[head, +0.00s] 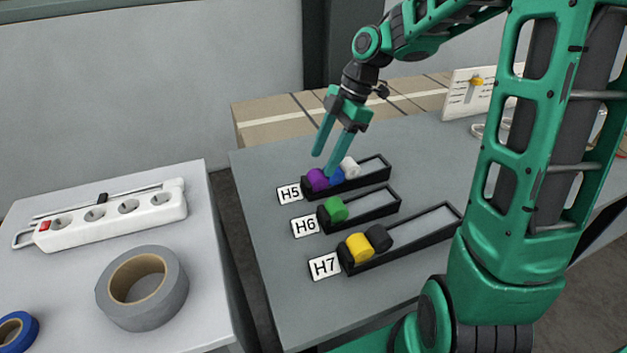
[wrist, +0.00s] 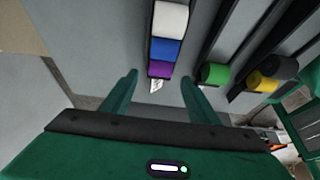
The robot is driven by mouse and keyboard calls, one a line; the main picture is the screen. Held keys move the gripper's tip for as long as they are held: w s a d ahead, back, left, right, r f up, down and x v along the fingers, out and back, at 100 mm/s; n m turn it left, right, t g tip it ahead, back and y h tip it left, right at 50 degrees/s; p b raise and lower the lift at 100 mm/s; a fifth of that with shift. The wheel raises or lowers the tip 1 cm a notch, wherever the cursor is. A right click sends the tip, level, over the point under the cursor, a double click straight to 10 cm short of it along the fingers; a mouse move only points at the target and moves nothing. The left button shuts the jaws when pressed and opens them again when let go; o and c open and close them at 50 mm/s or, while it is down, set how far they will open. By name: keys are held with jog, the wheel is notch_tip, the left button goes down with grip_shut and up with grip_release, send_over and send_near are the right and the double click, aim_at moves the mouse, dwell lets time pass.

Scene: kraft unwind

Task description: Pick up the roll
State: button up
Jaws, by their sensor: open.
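Several small rolls lie in three black racks on the grey table. The rack labelled H5 (head: 375,162) holds a purple roll (head: 317,179), a blue roll (head: 337,176) and a white roll (head: 349,167). The rack labelled H6 (head: 385,203) holds a green roll (head: 336,208). The rack labelled H7 (head: 432,226) holds a yellow roll (head: 359,247) and a black roll (head: 378,237). My gripper (head: 324,165) is open and empty above the H5 rack. In the wrist view, the purple roll (wrist: 160,69) lies just beyond and between the fingertips (wrist: 159,76).
A side table on the left carries a white power strip (head: 110,218), a large grey tape roll (head: 174,298) and a blue tape roll (head: 28,330). A gap separates the two tables. A cardboard box (head: 262,122) stands behind the grey table. A white panel with a yellow knob (head: 476,82) stands at the back.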

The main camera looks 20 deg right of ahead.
aim_at(319, 172)
jog(key=shift+d+x, duration=0.1)
jog(key=shift+x, duration=1.1)
jog(key=shift+d+x, duration=0.15)
jog(key=shift+x, duration=1.05)
jog(key=shift+w, duration=0.1)
jog(key=c, duration=1.1)
jog(key=shift+c, duration=0.2)
